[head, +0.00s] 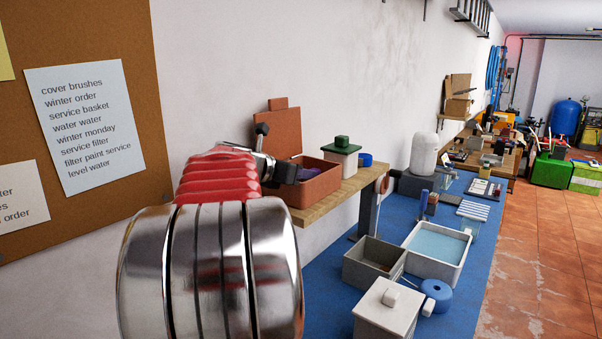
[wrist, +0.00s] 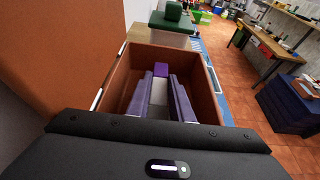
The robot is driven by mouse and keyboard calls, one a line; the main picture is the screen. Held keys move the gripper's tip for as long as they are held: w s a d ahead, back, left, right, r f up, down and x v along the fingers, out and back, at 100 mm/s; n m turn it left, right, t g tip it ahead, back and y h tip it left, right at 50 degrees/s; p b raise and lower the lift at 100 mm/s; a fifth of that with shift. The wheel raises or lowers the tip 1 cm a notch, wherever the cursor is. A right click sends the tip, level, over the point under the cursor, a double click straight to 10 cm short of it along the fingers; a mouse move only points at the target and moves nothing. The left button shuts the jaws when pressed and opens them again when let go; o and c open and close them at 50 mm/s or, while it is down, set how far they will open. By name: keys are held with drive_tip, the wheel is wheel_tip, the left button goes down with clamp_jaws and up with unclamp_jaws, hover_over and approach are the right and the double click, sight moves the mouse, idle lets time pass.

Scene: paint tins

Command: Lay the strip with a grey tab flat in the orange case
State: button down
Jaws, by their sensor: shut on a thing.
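The orange case (head: 322,183) stands open on a wooden shelf, its lid (head: 277,130) raised at the back. The case (wrist: 209,85) fills the middle of the wrist view. My gripper (wrist: 160,84) reaches over the case between its walls, with two purplish fingers. It is shut on a strip (wrist: 161,69): a pale grey part shows between the fingers and a purple end beyond them. In the head view my gripper (head: 286,172) is at the case's near left side, and my arm covers part of it. I cannot tell whether the strip touches the case floor.
A white box with a green lid (head: 342,152) and a blue round thing (head: 366,160) stand on the shelf (head: 340,196) right of the case. Below, a blue bench holds a grey bin (head: 374,262), a white tray (head: 438,253) and a white lidded box (head: 386,308). The wall is close behind.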

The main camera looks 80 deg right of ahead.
drive_tip(key=shift+f, duration=0.1)
drive_tip(key=c, duration=1.6)
unclamp_jaws()
drive_tip(key=shift+r, duration=0.5)
drive_tip(key=shift+w+a+r, duration=0.1)
drive_tip(key=shift+a+r, duration=0.05)
drive_tip(key=shift+r, duration=0.1)
drive_tip(key=v, duration=1.1)
drive_tip(key=shift+w+a, duration=0.15)
drive_tip(key=shift+a, duration=0.1)
